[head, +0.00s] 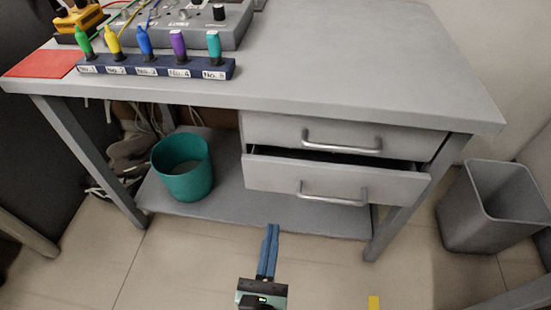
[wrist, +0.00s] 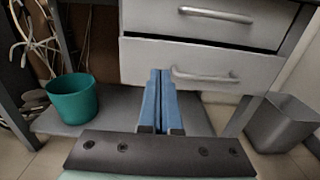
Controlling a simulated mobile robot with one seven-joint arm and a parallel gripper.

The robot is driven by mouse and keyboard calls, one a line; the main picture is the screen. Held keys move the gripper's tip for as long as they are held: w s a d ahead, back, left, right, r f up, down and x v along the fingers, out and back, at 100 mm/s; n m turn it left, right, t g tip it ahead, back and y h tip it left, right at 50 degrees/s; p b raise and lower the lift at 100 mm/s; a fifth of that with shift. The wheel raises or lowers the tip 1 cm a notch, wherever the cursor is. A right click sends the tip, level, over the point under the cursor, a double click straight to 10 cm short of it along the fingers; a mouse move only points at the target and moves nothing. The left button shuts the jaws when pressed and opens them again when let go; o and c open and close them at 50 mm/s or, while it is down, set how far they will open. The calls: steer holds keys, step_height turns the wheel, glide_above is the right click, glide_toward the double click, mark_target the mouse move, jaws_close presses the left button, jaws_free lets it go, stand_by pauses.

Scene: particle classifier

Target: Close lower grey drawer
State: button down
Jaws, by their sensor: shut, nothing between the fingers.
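The lower grey drawer (head: 332,181) sits under the desk top and stands partly pulled out, with a dark gap above its front. Its bar handle (head: 333,194) runs across the front; the drawer also shows in the wrist view (wrist: 240,70). The upper drawer (head: 280,130) above it looks shut. My gripper (head: 271,228) is shut and empty, in front of the drawer and below it to the left in the head view. In the wrist view its blue fingers (wrist: 159,74) are together and point at the left part of the lower drawer front.
A teal bin (head: 183,168) stands on the lower shelf (head: 235,203) left of the drawers. A grey bin (head: 492,205) stands on the floor at right. The desk top (head: 370,60) holds a rack of coloured markers (head: 155,68). Floor before the desk is mostly clear.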

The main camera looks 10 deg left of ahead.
mark_target(283, 167)
steer(key=w+p, duration=0.1)
steer(key=w, duration=1.2)
steer(key=shift+w, duration=0.35)
steer(key=shift+w, duration=0.1)
